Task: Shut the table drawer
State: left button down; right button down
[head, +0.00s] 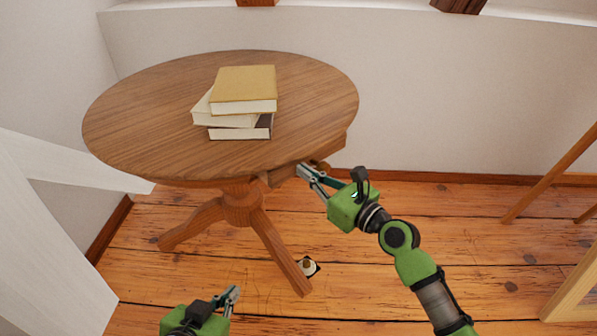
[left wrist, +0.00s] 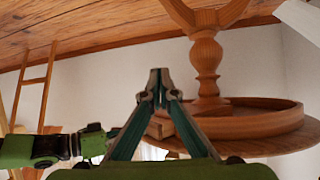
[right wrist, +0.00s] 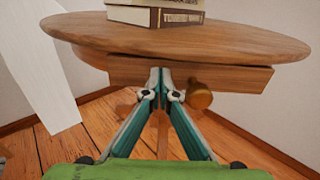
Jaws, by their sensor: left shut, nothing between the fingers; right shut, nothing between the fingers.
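The round wooden table (head: 310,95) stands on a pedestal with splayed legs. Its drawer (head: 325,155) shows under the right front of the top, and its front sticks out a little past the table edge. In the right wrist view the drawer front (right wrist: 235,79) spans the middle, with a round wooden knob (right wrist: 199,97) below it. My right gripper (head: 301,170) is shut and empty, its tips at the drawer front, left of the knob; I cannot tell whether they touch. My left gripper (head: 234,291) is shut and empty, low in front of the table, apart from it.
Several stacked books (head: 245,90) lie on the table top. A small dark and white object (head: 308,266) is on the floor by a table leg. A white slanted beam (head: 50,200) is at left, and a wooden frame (head: 555,170) at right.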

pick_arm(q)
jog(key=shift+w+r+t, duration=0.4)
jog(key=shift+w+r, duration=0.3)
pick_arm(e)
jog(key=shift+w+a, duration=0.2)
